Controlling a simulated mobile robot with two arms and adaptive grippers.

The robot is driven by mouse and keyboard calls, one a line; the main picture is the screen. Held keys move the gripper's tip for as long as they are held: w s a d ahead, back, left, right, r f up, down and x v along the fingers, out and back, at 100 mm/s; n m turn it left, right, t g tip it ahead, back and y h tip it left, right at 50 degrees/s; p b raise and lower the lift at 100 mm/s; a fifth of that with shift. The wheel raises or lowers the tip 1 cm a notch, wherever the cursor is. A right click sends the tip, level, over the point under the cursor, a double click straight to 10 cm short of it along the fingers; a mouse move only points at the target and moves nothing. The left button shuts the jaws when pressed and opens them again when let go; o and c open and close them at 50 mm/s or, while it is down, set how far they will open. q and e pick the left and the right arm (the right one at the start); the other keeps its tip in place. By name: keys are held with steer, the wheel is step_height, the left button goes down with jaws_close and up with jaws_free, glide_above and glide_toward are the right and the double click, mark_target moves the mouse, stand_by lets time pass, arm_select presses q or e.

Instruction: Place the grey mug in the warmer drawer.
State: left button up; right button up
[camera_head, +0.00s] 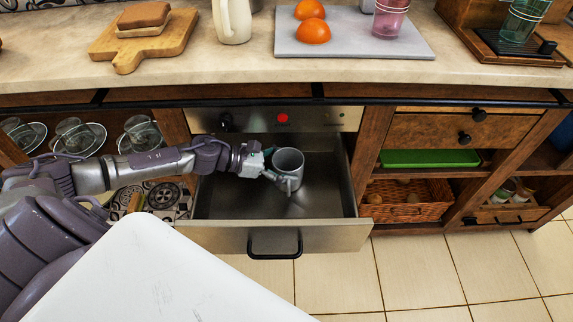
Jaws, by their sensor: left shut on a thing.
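The grey mug (289,163) is upright inside or just above the open warmer drawer; I cannot tell if its base touches the drawer floor. My left gripper (284,182) is shut on the mug from its left side, near the handle. The warmer drawer (330,236) is pulled out below a steel panel with a red light, and its metal interior around the mug looks empty. The drawer's black handle is at the front. My right gripper is not in view.
Glasses on saucers stand on the left shelf. A wicker basket (410,211) and a green tray (430,158) are right.

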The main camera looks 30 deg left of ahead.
arm_select(q)
steer(key=o, duration=1.3)
steer(key=shift+c, duration=0.2)
steer(key=shift+r, duration=0.1)
steer(key=shift+s+a+r, duration=0.1)
steer(key=p+v, duration=0.1)
steer(key=v, duration=0.6)
steer(key=shift+a, duration=0.1)
